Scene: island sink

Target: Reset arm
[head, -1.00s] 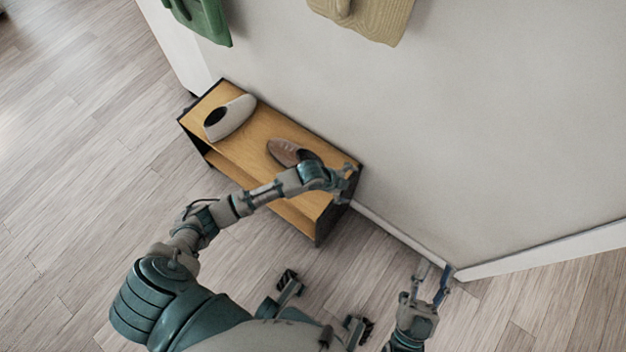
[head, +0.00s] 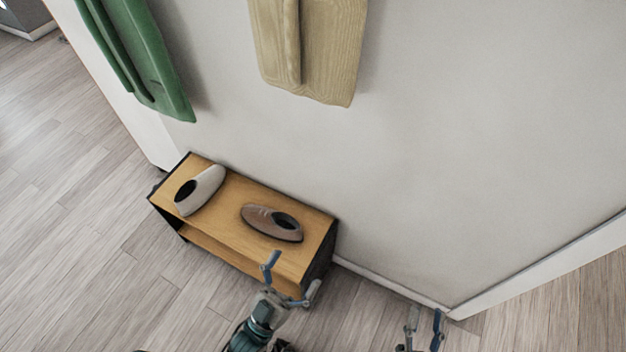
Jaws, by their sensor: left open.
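My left gripper (head: 293,271) is in the lower middle of the head view. Its two fingers are spread and hold nothing. It appears in front of the near right edge of the wooden shoe bench (head: 228,232); whether it touches the bench is unclear. My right gripper (head: 425,313) shows at the bottom edge, right of the middle, with its two fingers apart and nothing between them. Most of both arms is out of view. A white shoe (head: 207,188) and a brown shoe (head: 262,223) lie on top of the bench.
The bench stands against a pale wall (head: 440,150). A green garment (head: 150,65) and a beige garment (head: 330,50) hang above it. A white baseboard (head: 540,265) runs along the lower right. The wooden floor (head: 70,240) at left is clear.

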